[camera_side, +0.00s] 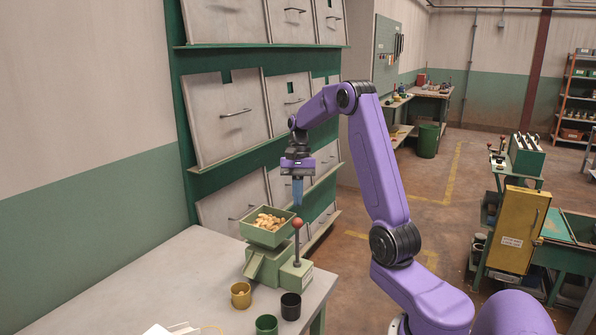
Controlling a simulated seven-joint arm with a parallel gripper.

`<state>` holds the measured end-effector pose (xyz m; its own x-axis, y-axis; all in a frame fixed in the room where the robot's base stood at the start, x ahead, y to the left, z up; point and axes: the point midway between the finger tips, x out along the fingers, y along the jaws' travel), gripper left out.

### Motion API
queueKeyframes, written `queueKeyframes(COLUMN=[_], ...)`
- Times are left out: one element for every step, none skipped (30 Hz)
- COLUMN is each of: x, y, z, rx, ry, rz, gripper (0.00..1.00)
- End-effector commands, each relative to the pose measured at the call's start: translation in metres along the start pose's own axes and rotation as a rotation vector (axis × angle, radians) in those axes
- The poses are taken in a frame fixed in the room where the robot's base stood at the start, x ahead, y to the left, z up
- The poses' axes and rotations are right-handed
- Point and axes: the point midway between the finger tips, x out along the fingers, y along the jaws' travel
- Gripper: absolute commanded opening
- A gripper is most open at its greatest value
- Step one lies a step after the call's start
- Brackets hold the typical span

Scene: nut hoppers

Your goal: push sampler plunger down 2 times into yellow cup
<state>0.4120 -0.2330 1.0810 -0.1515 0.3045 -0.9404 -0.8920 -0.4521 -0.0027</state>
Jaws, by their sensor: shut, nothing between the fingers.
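The sampler (268,262) is a green unit on the table, with a tray of nuts (268,220) on top. Its plunger, a dark rod with a red ball knob (298,223), stands upright at the right side on a pale green block. The yellow cup (241,294) stands on the table in front of the sampler, to the left; its contents are hard to make out. My gripper (298,203) points down just above the red knob, with its blue fingers shut and empty. A small gap seems to show between fingertips and knob; contact is hard to tell.
A green cup (266,325) and a black cup (291,306) stand near the table's front, right of the yellow cup. White papers (170,329) lie at the bottom edge. The table (150,280) is clear to the left. Hopper panels (222,118) line the wall behind.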

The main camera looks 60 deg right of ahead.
Motion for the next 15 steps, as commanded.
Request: queueKeyframes(x=[-0.012, -0.017, -0.025, -0.031, -0.036, -0.043, -0.047, -0.052, -0.058, -0.061, -0.064, -0.068, -0.07, -0.073, -0.075], y=[-0.001, -0.001, -0.001, -0.001, -0.001, -0.001, -0.001, -0.001, -0.001, -0.001, -0.001, -0.001, -0.001, -0.001, -0.001], z=[-0.001, -0.001, -0.001, -0.001, -0.001, -0.001, -0.001, -0.001, 0.0, 0.0, -0.001, 0.0, -0.001, 0.0, 0.0], rx=[0.0, 0.0, 0.0, 0.0, 0.001, 0.0, 0.0, 0.0, 0.0, 0.0, 0.001, 0.001, 0.001, 0.001, 0.001], ry=[0.005, 0.004, 0.004, 0.005, 0.004, 0.004, 0.005, 0.004, 0.004, 0.004, 0.003, 0.003, 0.003, 0.003, 0.002], rz=[-0.003, -0.002, -0.003, -0.003, -0.002, -0.002, -0.002, -0.002, -0.002, -0.002, -0.002, -0.002, -0.002, -0.002, -0.001], gripper=[0.0, 0.0, 0.0, 0.0, 0.0, 0.0, 0.0, 0.0, 0.0, 0.0, 0.0, 0.0, 0.0, 0.0, 0.0])
